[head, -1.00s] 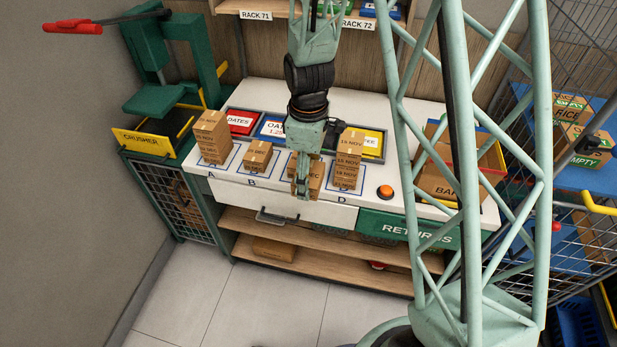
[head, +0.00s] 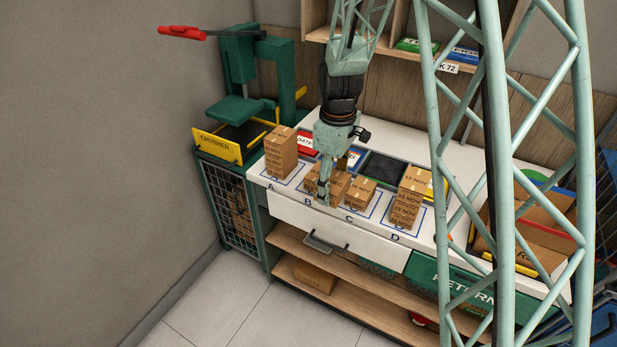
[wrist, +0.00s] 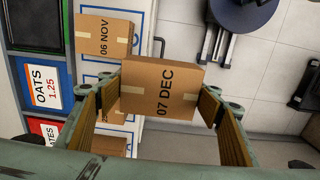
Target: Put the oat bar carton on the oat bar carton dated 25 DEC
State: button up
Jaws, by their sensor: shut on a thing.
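My gripper (head: 323,193) is over spot B on the white counter. In the wrist view it is shut on an oat bar carton (wrist: 165,88) dated 07 DEC, a brown box with pale tape, between the two fingers. Part of another brown carton (wrist: 111,110) shows below and left of the held one. Its date is hidden, and I cannot tell whether the two touch. No 25 DEC date is readable now. A carton (head: 360,190) stands on spot C; it is dated 06 NOV in the wrist view (wrist: 103,36).
A stack of cartons (head: 281,152) stands on A, left of my gripper, and a stack dated 15 NOV (head: 409,198) on D. Behind are the DATES and OATS bins and a dark bin (head: 382,167). The crusher (head: 217,145) is at the left.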

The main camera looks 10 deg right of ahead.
jog(key=shift+w, duration=0.15)
jog(key=p, duration=0.1)
send_near(320, 164)
jog(key=s+f, duration=0.2)
jog(key=s, duration=0.1)
jog(key=s+a, duration=0.1)
jog(key=s, duration=0.1)
jog(key=shift+s+f, duration=0.15)
jog(key=shift+f, duration=0.25)
jog(key=shift+w, duration=0.35)
jog(key=shift+w+f+p, duration=0.1)
jog(key=shift+f+p, duration=0.2)
jog(key=shift+f, duration=1.5)
jog(key=shift+f, duration=0.15)
jog(key=o, duration=0.9)
jog(key=shift+o, duration=0.2)
